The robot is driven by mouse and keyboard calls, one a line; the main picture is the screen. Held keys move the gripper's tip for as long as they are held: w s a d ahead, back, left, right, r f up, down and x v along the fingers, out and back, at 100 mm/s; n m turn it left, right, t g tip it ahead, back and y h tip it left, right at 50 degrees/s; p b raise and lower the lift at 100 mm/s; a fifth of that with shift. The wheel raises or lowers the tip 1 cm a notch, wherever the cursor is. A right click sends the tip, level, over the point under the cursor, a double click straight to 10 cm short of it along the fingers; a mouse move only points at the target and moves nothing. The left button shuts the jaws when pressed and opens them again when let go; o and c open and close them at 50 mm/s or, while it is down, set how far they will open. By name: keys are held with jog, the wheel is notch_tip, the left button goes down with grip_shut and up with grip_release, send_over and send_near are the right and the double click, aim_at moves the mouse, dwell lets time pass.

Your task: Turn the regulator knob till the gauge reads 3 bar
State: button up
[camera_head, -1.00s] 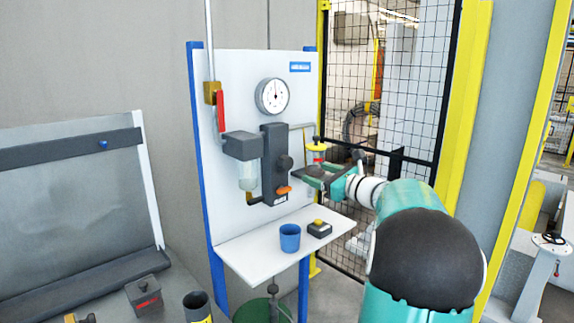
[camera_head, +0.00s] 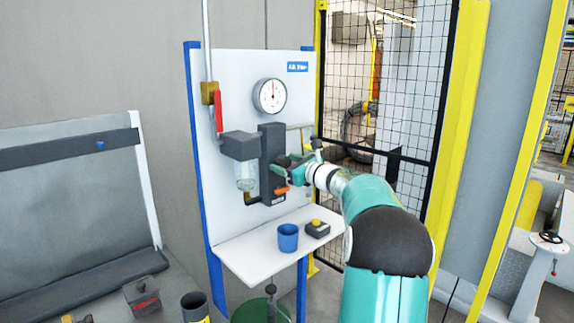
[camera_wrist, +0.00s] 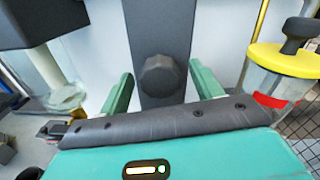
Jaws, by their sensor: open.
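The regulator knob (camera_wrist: 162,77) is a dark, faceted knob on a dark grey regulator block (camera_wrist: 160,25). In the wrist view my gripper (camera_wrist: 160,82) is open, with one green finger on each side of the knob and a gap at both sides. Whether the fingertips reach the knob's depth is hard to tell. In the head view my gripper (camera_head: 294,170) is in front of the block and hides most of the knob. The round white gauge (camera_head: 270,96) is on the panel above; its needle points roughly straight up, and its numbers are too small to read.
An orange lever (camera_head: 281,189) sits low on the block, close under my gripper. A yellow-topped container (camera_wrist: 275,75) stands right of my gripper. A red-handled valve (camera_head: 218,110) is at left.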

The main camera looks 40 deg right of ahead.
jog(key=c, duration=1)
jog(key=shift+n, duration=0.4)
jog(key=n, duration=0.2)
jog(key=shift+n, duration=0.3)
jog(key=shift+a+n, duration=0.1)
jog(key=shift+n, duration=1.7)
jog(key=o, duration=1)
jog(key=shift+s, duration=0.1)
